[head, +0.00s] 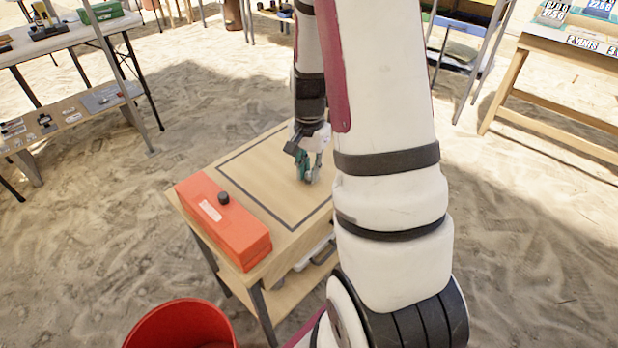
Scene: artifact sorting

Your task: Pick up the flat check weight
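My gripper (308,172) is low over the wooden table (262,160), inside the dark outlined square on its top. Its teal and grey fingers point down, close to the surface. They are small in the picture and partly covered by my arm, so I cannot tell whether they are open or shut, or hold anything. I cannot make out a flat check weight for certain; anything under the fingers or behind my arm is hidden. A small dark round piece (223,198) sits on the orange-red box; I cannot tell whether it is loose or a knob.
The orange-red box (240,237) with a white label lies along the table's left front edge. A red bucket (150,325) stands on the sand in front. Other tables (75,38) stand at the back left and right (550,47). The outlined square's left part is clear.

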